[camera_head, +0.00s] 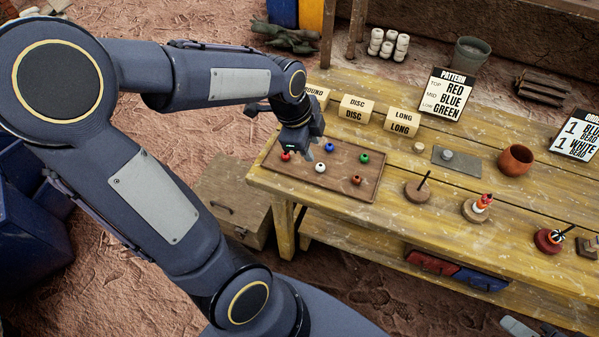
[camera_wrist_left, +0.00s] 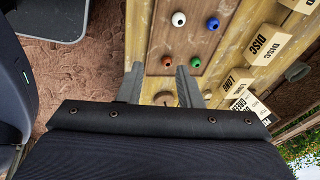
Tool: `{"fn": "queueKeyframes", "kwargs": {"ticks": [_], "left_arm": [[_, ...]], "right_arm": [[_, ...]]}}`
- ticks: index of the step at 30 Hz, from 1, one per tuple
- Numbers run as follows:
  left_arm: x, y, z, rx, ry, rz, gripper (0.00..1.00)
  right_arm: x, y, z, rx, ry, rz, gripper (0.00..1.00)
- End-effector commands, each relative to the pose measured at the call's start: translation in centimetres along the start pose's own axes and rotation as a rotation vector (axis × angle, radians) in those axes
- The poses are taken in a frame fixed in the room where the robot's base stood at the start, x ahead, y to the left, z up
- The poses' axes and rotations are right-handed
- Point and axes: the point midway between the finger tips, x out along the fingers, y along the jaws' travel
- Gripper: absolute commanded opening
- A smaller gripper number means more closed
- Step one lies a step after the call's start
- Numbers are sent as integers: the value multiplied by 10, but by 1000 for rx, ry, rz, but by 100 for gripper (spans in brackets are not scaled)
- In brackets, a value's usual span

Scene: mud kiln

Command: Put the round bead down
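My left gripper (camera_head: 303,151) is over the left part of the brown bead tray (camera_head: 338,190). In the left wrist view its two fingers (camera_wrist_left: 160,82) are apart, with no bead visibly held between them. On the tray are a red bead (camera_head: 285,156), a blue bead (camera_head: 330,147), a white bead (camera_head: 320,167), a green bead (camera_head: 364,158) and a brownish-red bead (camera_head: 356,180). All look roundish; I cannot tell which is the round bead. A grey and dark part at the bottom right edge may be my right gripper; its fingers cannot be made out.
Blocks marked ROUND (camera_head: 316,94), DISC (camera_head: 353,113) and LONG (camera_head: 401,127) stand behind the tray. A pattern card (camera_head: 450,92) reads red, blue, green. An empty-looking peg stand (camera_head: 418,191), a stand with stacked beads (camera_head: 478,207) and an orange-brown cup (camera_head: 515,159) are to the right.

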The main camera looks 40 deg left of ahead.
Motion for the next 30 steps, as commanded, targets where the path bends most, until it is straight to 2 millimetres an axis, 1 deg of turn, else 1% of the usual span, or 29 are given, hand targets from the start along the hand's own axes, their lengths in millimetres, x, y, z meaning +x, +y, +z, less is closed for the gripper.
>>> {"fn": "queueKeyframes", "kwargs": {"ticks": [1,2,3,5,6,9,12,15,18,30], "left_arm": [[-19,18,-2,-171,47,-21,32],[-28,29,-5,-286,76,-26,32],[-39,44,-8,-437,112,-28,32],[-52,67,-12,-651,163,-24,32],[-59,81,-15,-785,193,-17,32],[-69,111,-20,-1067,254,5,32],[-73,132,-24,-1264,292,27,32],[-74,142,-26,-1371,311,43,32],[-74,146,-27,-1408,316,49,32],[-74,145,-27,-1406,316,48,32]], "right_arm": [[0,0,0,0,0,0,32],[0,0,0,0,0,0,32],[0,0,0,0,0,0,32],[0,0,0,0,0,0,32],[0,0,0,0,0,0,32],[0,0,0,0,0,0,32],[0,0,0,0,0,0,32],[0,0,0,0,0,0,32],[0,0,0,0,0,0,32],[0,0,0,0,0,0,32]]}}
